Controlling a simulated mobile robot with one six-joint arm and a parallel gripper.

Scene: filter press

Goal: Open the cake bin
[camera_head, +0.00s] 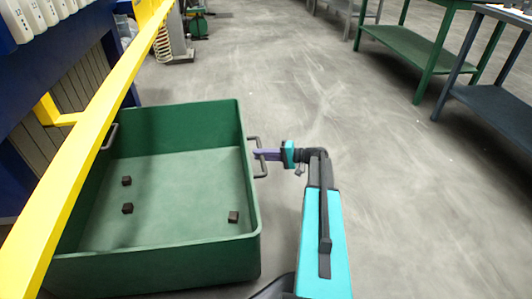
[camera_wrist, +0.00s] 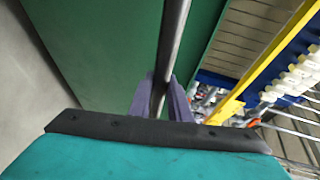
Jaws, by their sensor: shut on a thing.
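The cake bin (camera_head: 190,260) is a large green open-topped box standing on the floor at the left in the head view. Several small dark blocks lie on its floor. A dark bar handle (camera_head: 262,170) is on its right wall, and another handle is on its far left side. My gripper (camera_head: 259,154) is at the right handle, its purple fingers closed around the bar. In the wrist view the handle bar (camera_wrist: 174,45) runs between the two purple fingers of my gripper (camera_wrist: 160,98), with the green bin wall behind it.
A yellow rail (camera_head: 92,135) crosses above the bin's left side, in front of the blue press frame (camera_head: 60,62). A green table (camera_head: 425,50) and a dark table (camera_head: 495,105) stand at the right. The grey floor between the bin and tables is clear.

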